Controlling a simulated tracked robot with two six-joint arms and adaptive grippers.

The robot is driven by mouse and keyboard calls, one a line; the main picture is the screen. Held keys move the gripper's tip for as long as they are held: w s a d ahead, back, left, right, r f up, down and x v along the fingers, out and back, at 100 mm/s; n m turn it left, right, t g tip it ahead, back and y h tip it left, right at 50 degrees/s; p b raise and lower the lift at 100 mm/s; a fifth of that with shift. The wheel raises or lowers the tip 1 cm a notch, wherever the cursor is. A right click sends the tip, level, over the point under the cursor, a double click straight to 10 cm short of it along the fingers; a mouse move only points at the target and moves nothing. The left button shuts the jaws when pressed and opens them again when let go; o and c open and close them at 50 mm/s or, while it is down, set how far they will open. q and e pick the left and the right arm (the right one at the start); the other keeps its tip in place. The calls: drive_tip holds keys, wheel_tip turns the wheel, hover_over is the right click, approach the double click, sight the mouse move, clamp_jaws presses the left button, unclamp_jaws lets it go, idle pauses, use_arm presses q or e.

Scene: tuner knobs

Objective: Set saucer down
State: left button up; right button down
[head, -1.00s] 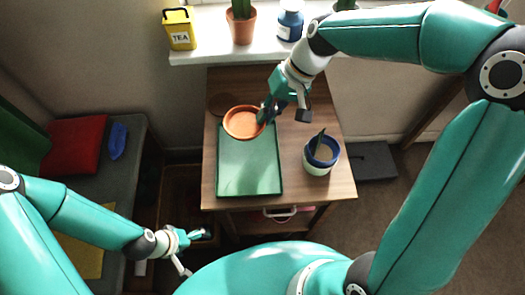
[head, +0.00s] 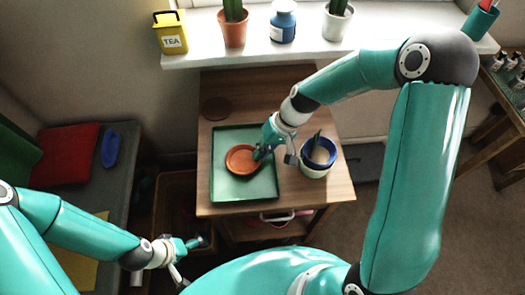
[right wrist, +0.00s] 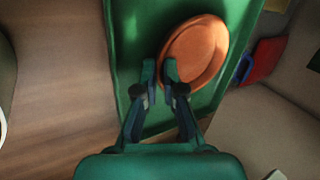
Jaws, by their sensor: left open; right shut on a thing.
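The terracotta saucer (head: 239,161) is over the middle of the green tray (head: 262,190) on the wooden table. My right gripper (head: 260,151) is shut on its right rim. In the right wrist view the fingertips (right wrist: 159,72) pinch the edge of the saucer (right wrist: 197,52), with the green tray (right wrist: 135,30) beneath it. I cannot tell whether the saucer touches the tray. My left gripper (head: 190,254) is open and empty, low in front of the table on the left.
A blue and white pot (head: 315,170) with a plant stands right of the tray, close to my right gripper. A dark round coaster (head: 215,107) lies behind the tray.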

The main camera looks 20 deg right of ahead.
drive_tip(key=c, duration=1.3)
unclamp_jaws()
drive_tip(key=p+v, duration=0.1)
drive_tip(key=v, duration=1.1)
drive_tip(key=shift+r, duration=0.1)
drive_tip(key=shift+r, duration=0.1)
